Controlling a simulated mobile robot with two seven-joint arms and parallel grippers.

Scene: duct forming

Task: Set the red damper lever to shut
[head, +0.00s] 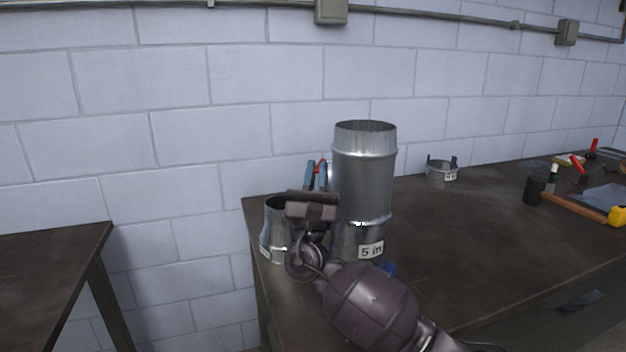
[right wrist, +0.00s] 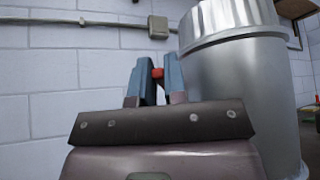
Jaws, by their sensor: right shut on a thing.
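A tall galvanized duct (head: 365,180) with a "5 in" label stands upright near the left end of the dark workbench. It fills the right side of the right wrist view (right wrist: 240,85). My right gripper (head: 317,172) is just left of the duct's upper part, its blue fingers pointing away from me. The red damper lever (right wrist: 157,73) shows as a small red tip between the fingers in the right wrist view, and the fingers are shut on it. A bit of red also shows at the fingertips in the head view. The rest of the lever is hidden. My left gripper is not in view.
A short duct piece (head: 277,228) stands left of the tall duct, partly behind my right wrist. A low metal collar (head: 441,172) sits farther back. Tools, a dark cylinder (head: 534,190) and a yellow item (head: 617,215) lie at the right. The bench (head: 450,240) between is clear.

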